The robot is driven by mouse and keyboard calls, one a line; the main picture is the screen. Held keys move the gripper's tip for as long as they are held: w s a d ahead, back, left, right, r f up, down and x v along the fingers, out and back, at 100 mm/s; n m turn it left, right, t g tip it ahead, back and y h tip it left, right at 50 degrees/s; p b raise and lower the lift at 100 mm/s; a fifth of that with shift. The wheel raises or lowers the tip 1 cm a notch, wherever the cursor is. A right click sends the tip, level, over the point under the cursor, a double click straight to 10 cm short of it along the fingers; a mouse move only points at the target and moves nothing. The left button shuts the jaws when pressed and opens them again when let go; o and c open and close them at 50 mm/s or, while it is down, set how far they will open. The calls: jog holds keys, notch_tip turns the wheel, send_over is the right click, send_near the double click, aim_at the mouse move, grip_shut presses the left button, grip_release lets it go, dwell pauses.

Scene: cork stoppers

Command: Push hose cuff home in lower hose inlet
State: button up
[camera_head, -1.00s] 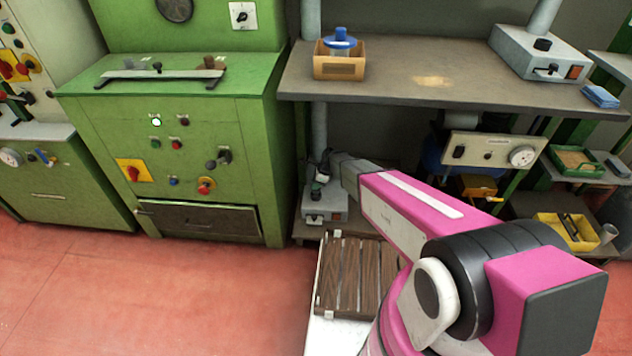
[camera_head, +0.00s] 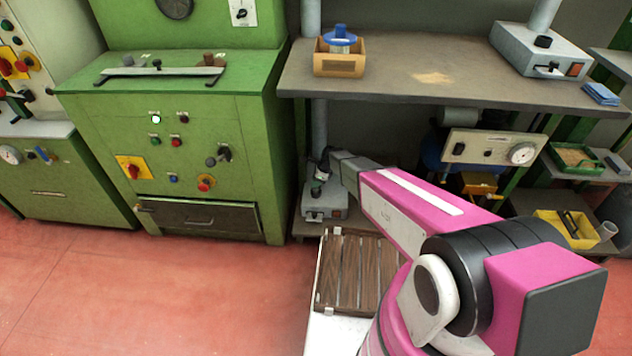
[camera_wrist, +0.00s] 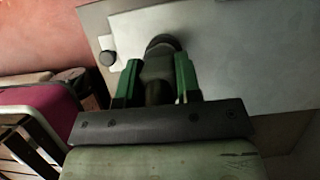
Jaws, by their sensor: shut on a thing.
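My gripper (camera_wrist: 158,82), with green fingers, is shut on a dark grey hose cuff (camera_wrist: 157,66) in the wrist view. The cuff's far end meets a dark round collar (camera_wrist: 164,41) on a pale grey surface, which looks like the lower hose inlet. How deep the cuff sits there cannot be told. In the head view the gripper (camera_head: 322,168) is small, beside the grey pipe and above the lower grey unit (camera_head: 322,205). My arm reaches in from the right under the workbench, and the cuff cannot be made out there.
The workbench (camera_head: 430,80) overhangs my arm. The green machine (camera_head: 180,150) stands close on the left. A slatted wooden crate (camera_head: 350,275) lies below the arm. The red floor is clear at left.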

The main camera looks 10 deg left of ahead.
jog(key=shift+f, duration=1.65)
dwell(1.5)
jog(key=o, duration=1)
jog(key=v, duration=1)
jog(key=shift+d+r, duration=0.1)
jog(key=shift+r, duration=0.3)
